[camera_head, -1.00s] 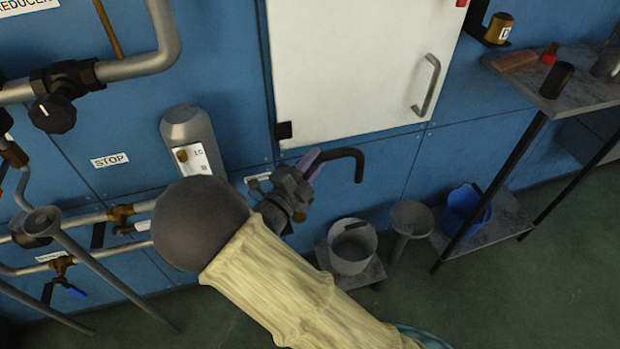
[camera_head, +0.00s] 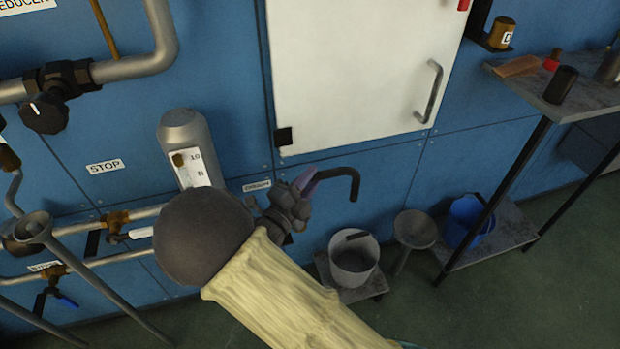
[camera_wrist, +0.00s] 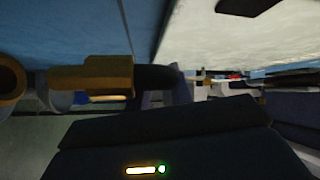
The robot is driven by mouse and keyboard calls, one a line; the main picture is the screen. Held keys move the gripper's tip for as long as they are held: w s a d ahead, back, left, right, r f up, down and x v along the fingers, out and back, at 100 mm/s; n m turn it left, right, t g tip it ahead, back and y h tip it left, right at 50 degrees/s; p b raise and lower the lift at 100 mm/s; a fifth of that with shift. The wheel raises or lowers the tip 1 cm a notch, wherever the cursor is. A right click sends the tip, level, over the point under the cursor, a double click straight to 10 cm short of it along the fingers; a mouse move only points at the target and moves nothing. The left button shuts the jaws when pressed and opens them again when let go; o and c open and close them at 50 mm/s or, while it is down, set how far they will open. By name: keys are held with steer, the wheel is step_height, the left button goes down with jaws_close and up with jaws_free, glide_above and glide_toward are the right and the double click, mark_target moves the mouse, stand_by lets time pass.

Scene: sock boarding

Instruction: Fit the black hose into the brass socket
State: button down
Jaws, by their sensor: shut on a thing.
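My gripper (camera_head: 302,190) is shut on the black hose (camera_head: 340,172), in front of the blue wall below the white cabinet. The hose sticks out to the right of the fingers and bends downward at its free-looking end. In the wrist view, part of the black hose (camera_wrist: 155,78) shows beside a brass cylinder (camera_wrist: 92,74), which appears to meet its left side. A brass ring with a dark round opening (camera_wrist: 10,82), socket-like, is cut off at the left edge, apart from the cylinder. I cannot tell whether the cylinder is joined to the hose. The head view shows no clear brass socket.
A white cabinet (camera_head: 365,70) hangs above the gripper. Pipes with valves (camera_head: 120,218) run at the left, near a grey cylinder (camera_head: 183,130). A grey bucket (camera_head: 354,262), a funnel (camera_head: 415,230) and a blue bucket (camera_head: 466,222) stand below right. A shelf table (camera_head: 580,98) stands at the right.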

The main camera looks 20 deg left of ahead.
steer(key=shift+f+b, duration=0.9)
steer(key=shift+f, duration=0.55)
steer(key=shift+f+b, duration=1.9)
stand_by(1.2)
steer(key=c, duration=1.2)
jaws_free()
steer(key=shift+o, duration=0.2)
steer(key=shift+s, duration=0.1)
steer(key=p+v, duration=0.4)
steer(key=v, duration=1.3)
steer(key=shift+f, duration=0.1)
